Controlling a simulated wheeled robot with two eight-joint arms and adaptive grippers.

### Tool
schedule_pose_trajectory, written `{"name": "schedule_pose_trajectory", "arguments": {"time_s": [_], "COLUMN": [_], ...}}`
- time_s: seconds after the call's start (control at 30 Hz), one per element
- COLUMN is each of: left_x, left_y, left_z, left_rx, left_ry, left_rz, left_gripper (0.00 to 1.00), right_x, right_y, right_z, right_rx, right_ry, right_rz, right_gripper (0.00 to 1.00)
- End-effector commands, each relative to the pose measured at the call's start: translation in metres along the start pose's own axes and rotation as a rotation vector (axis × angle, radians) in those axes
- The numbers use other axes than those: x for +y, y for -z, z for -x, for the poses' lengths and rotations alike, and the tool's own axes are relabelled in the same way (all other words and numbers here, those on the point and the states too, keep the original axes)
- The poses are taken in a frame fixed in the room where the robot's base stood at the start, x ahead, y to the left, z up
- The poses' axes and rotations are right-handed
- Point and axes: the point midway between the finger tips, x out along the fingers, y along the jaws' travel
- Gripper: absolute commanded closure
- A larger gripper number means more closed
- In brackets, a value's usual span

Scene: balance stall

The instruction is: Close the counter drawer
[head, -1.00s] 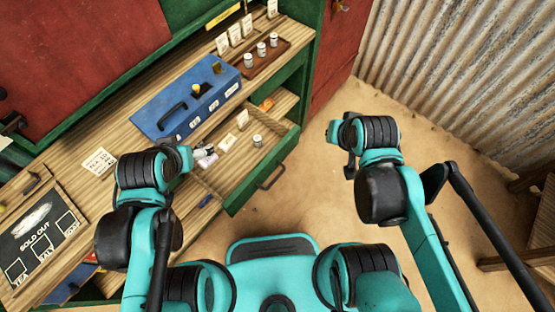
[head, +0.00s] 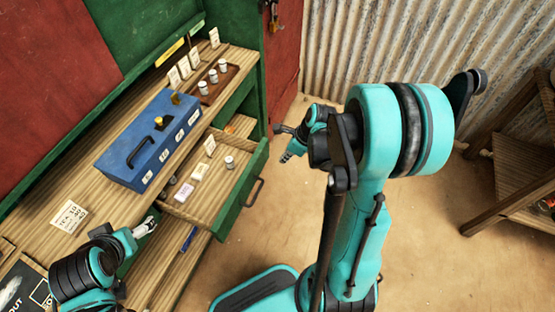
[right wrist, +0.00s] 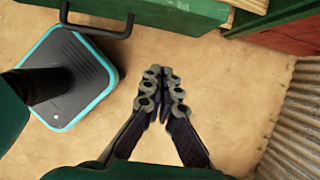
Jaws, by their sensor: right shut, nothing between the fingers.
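The counter drawer (head: 241,197) is pulled out from the counter, with its green front and dark bar handle (head: 254,192) facing right. Inside lie small labelled cards and a small white jar (head: 229,162). My right gripper (head: 288,157) is shut and empty, to the right of the drawer front and apart from it. In the right wrist view its fingertips (right wrist: 161,88) are together over the bare floor, and the drawer handle (right wrist: 98,32) shows at the upper left. My left gripper (head: 146,226) is by the counter's front edge, left of the drawer; its jaws are too small to read.
The counter top (head: 100,215) holds a blue box (head: 150,140), a tray of small jars (head: 218,84) and price cards. A blue pen-like item (head: 188,239) lies below the drawer. A wooden shelf unit (head: 520,170) stands at right.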

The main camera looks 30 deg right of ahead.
Motion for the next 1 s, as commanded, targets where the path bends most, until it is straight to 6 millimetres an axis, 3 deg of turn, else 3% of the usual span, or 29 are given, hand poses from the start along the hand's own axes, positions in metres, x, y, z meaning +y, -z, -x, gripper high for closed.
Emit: {"name": "schedule_pose_trajectory", "arguments": {"time_s": [0.1,0.37,0.6,1.0], "left_x": [0.0,0.0,0.0,0.0], "left_y": [-0.01,-0.024,-0.028,-0.028], "left_z": [-0.013,-0.034,-0.039,-0.039], "left_rx": [0.0,0.0,0.0,0.0], "left_ry": [0.0,0.0,0.0,0.0], "left_rz": [0.0,0.0,0.0,0.0], "left_gripper": [0.15,0.15,0.15,0.15], "right_x": [0.0,0.0,0.001,0.0], "right_y": [0.001,0.001,-0.03,-0.037], "right_z": [-0.03,-0.085,-0.092,-0.093], "right_rx": [0.0,0.0,0.001,0.001], "right_ry": [0.0,0.0,0.0,0.002], "right_rz": [0.005,0.005,0.006,0.004], "right_gripper": [1.0,1.0,1.0,1.0]}}
